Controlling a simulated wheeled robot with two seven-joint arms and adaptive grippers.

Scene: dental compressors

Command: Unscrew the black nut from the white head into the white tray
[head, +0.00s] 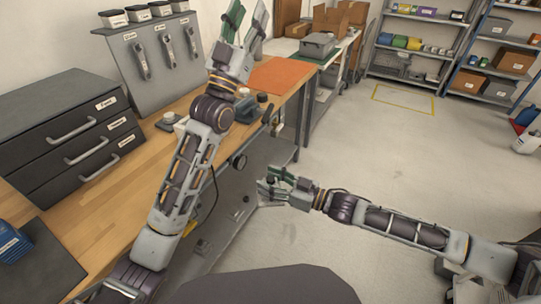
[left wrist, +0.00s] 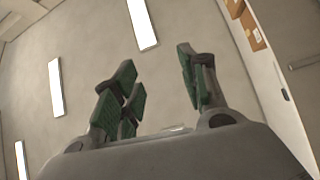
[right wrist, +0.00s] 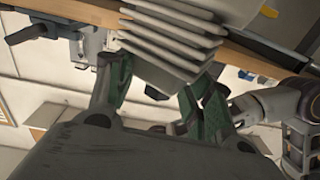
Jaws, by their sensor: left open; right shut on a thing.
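My left gripper (head: 245,22) is open, raised above the bench and pointing up. Its empty, spread fingers (left wrist: 158,85) show against the ceiling in the left wrist view. My right gripper (head: 268,187) is low, in front of the bench's side. The head view shows little of this block. I cannot make out the black nut on it. A white edge (head: 181,124) behind my left forearm may be the white tray, mostly hidden.
A dark drawer cabinet (head: 70,135) and a grey tool panel (head: 150,55) stand on the wooden bench. An orange mat (head: 274,76) lies farther along. A dark-knobbed grey device (head: 247,107) sits near the bench edge. The floor to the right is open.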

